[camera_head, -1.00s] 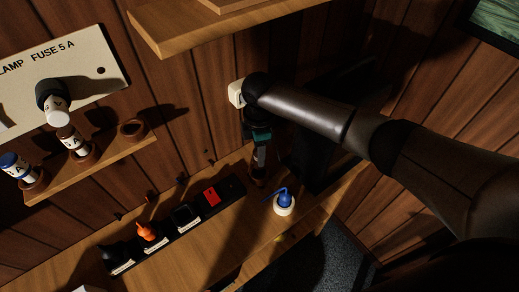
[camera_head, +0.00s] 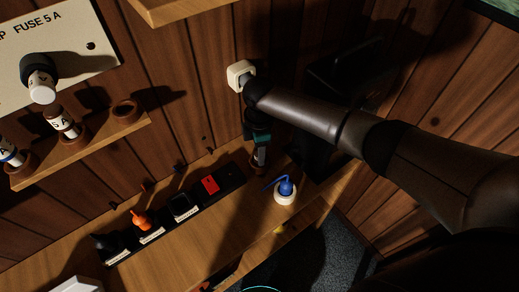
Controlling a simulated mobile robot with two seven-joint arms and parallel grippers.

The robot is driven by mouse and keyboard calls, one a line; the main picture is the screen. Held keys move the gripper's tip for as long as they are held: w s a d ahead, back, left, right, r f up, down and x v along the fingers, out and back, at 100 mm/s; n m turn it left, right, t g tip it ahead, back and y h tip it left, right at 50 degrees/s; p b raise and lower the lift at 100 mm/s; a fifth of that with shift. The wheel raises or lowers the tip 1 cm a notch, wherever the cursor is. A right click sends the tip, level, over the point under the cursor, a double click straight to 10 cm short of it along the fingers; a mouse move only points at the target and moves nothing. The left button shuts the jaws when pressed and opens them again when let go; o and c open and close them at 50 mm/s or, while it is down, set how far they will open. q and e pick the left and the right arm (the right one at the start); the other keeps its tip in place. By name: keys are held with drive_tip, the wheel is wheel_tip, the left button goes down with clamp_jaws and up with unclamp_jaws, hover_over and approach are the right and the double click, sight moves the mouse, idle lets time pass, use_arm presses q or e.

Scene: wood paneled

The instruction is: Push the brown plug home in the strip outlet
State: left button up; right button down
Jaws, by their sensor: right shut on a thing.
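The strip outlet (camera_head: 222,200) is a long black bar on the wooden ledge. It carries a black plug (camera_head: 106,241) at its left end, an orange plug (camera_head: 141,219), an empty-looking socket (camera_head: 183,206) and a red switch (camera_head: 210,184). My right gripper (camera_head: 261,154) points down just right of the strip's right end. It is shut on a small dark brownish thing (camera_head: 259,168), which looks like the brown plug; its lower end is in shadow, and I cannot tell whether it touches the ledge. My left gripper is out of view.
A blue plug (camera_head: 286,187) stands on a white round holder (camera_head: 285,199) right of the gripper. A white wall box (camera_head: 240,75) is behind the arm. A fuse panel (camera_head: 72,62) and a shelf of fuses (camera_head: 88,147) are at the left.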

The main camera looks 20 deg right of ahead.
idle(0.3)
drive_tip(key=shift+c, duration=2)
unclamp_jaws()
wheel_tip(320, 180, up, 15)
drive_tip(key=shift+p, duration=0.45)
